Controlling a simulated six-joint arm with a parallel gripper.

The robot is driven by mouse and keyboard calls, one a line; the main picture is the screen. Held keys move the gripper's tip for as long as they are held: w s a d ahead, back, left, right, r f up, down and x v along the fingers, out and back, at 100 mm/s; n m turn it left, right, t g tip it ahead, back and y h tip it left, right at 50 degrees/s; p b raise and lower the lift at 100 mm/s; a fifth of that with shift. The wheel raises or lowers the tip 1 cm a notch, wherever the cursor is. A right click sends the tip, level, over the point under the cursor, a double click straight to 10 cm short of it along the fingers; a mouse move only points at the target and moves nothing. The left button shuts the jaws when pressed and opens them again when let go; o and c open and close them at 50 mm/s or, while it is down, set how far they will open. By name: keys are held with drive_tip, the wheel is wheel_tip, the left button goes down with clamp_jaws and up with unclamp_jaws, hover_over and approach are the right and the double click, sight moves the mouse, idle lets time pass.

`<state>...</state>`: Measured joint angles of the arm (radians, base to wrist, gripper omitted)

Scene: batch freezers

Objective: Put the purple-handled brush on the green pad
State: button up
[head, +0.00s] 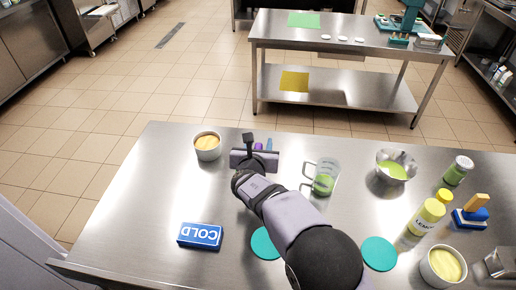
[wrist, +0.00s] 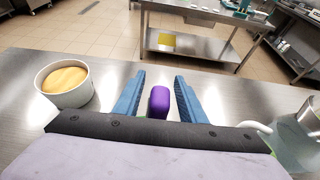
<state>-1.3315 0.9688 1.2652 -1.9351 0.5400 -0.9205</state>
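The purple handle of the brush (wrist: 159,101) shows between the two blue fingers of my gripper (wrist: 159,97), with a gap on each side. The gripper is open around the handle, not touching it. In the head view a small bit of purple (head: 258,147) shows at my gripper (head: 262,146), over the back edge of the near steel table. The rest of the brush is hidden behind the gripper body. A flat green pad (head: 303,20) lies on the far steel table, at its left end.
A tub of orange-yellow contents (head: 207,147) stands left of my gripper, and a clear jug (head: 326,178) stands right. A steel bowl (head: 396,167), bottles, teal discs (head: 380,253) and a blue COLD box (head: 200,236) share the near table. Floor separates the tables. White discs (head: 342,38) lie right of the pad.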

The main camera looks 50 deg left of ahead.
drive_tip(key=shift+s+r, duration=0.1)
drive_tip(key=shift+r, duration=0.05)
drive_tip(key=b+v, duration=0.4)
drive_tip(key=v, duration=0.8)
idle(0.3)
